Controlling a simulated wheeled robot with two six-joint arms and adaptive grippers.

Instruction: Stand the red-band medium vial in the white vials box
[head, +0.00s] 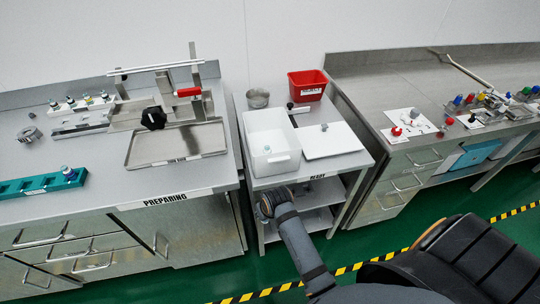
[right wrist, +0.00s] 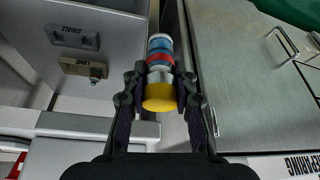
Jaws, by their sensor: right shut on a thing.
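The red-band vial (right wrist: 160,58) is in the right wrist view, with a blue part at its far end, a red band, and a yellow part at its near end. My right gripper (right wrist: 161,82) is shut on it, one finger on each side. In the head view my right gripper (head: 273,201) is in front of the white box, by the cart's front edge; the vial cannot be made out there. The white open box (head: 285,163), which I take as the vials box, stands on the cart's left side with a small pale-capped item inside. My left gripper is not in view.
A flat white panel (head: 340,140) lies right of the box. The left bench holds a metal tray (head: 175,158) and a teal rack (head: 30,187). The right bench (head: 385,95) carries several coloured items.

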